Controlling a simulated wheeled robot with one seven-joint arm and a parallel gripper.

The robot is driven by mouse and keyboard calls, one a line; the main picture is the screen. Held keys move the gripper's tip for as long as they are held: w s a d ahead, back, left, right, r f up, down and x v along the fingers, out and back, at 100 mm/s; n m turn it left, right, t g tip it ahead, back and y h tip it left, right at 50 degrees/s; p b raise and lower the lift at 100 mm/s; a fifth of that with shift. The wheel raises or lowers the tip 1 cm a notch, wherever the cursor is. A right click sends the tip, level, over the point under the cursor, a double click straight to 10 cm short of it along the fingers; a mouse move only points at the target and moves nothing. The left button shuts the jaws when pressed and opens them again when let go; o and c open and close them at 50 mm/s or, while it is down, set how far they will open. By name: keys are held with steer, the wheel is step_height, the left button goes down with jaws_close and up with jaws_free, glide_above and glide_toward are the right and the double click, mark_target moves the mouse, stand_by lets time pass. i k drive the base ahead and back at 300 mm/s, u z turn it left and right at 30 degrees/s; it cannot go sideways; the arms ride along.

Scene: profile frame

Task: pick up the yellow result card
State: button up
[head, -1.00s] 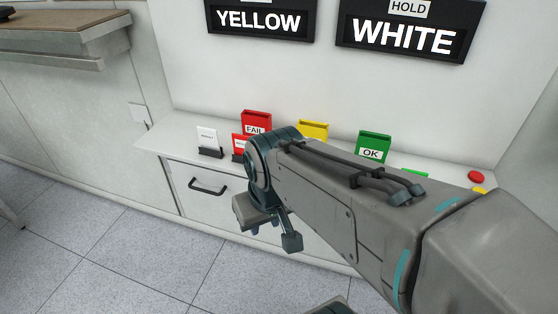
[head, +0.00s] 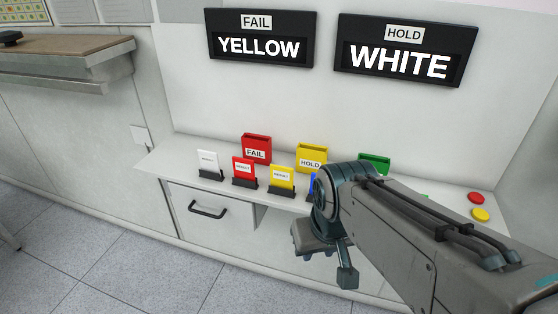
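The yellow result card (head: 282,177) stands upright in a small black holder on the white shelf, between the red card and a partly hidden blue card. It is in plain view, with a white label on its face. My gripper (head: 325,255) hangs in front of the shelf, to the right of and nearer than the yellow card, and apart from it. Its fingers are small and mostly turned away, so I cannot tell how far apart they are.
A white card (head: 208,160) and a red card (head: 244,169) stand to the left. Behind are red FAIL (head: 257,147), yellow HOLD (head: 311,156) and green (head: 375,162) bins. Wall signs pair FAIL with YELLOW (head: 259,38) and HOLD with WHITE (head: 405,51).

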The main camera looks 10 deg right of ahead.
mark_target(281, 176)
steer(key=i, duration=0.35)
steer(key=u, duration=1.7)
steer(key=i, duration=1.7)
steer(key=z, duration=2.85)
